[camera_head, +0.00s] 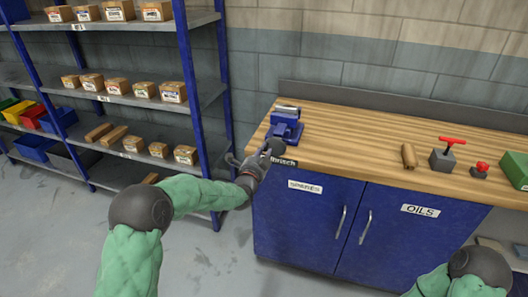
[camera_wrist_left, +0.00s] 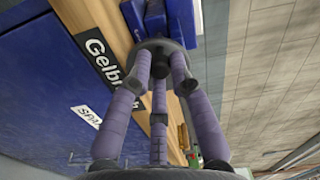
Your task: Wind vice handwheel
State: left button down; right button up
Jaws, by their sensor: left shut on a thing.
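The blue vice (camera_head: 287,126) stands at the left end of the wooden bench top, its jaws to the back. Its dark round handwheel (camera_head: 276,147) faces the front edge, partly hidden by my left gripper (camera_head: 263,155). In the left wrist view the handwheel (camera_wrist_left: 150,44) shows as a dark disc in front of the blue vice body (camera_wrist_left: 178,20). My left gripper's purple fingers (camera_wrist_left: 161,72) are closed in on the handwheel's middle. My right arm shows only at the lower right of the head view; its gripper is out of the picture.
The bench top (camera_head: 345,138) is clear just right of the vice. Farther right are a wooden cylinder (camera_head: 409,156), a grey block with a red T-handle (camera_head: 442,160) and a small red-knobbed piece (camera_head: 480,170). A blue-posted shelf (camera_head: 205,95) stands close on the left.

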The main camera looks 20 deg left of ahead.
pick_arm(q)
jog(key=shift+f+n, duration=0.25)
jog(key=shift+n, duration=0.35)
jog(key=n, duration=0.1)
jog(key=f+n, duration=0.1)
jog(key=n, duration=0.1)
jog(key=n, duration=0.2)
jog(key=f+n, duration=0.1)
jog(key=shift+d+n, duration=0.1)
jog(key=shift+n, duration=0.3)
dwell(0.3)
jog(key=shift+d+f+n, duration=0.1)
jog(key=shift+f+n, duration=0.1)
jog(key=shift+n, duration=0.65)
jog(key=shift+d+f+n, duration=0.1)
jog(key=shift+f+n, duration=0.05)
jog(key=shift+n, duration=0.7)
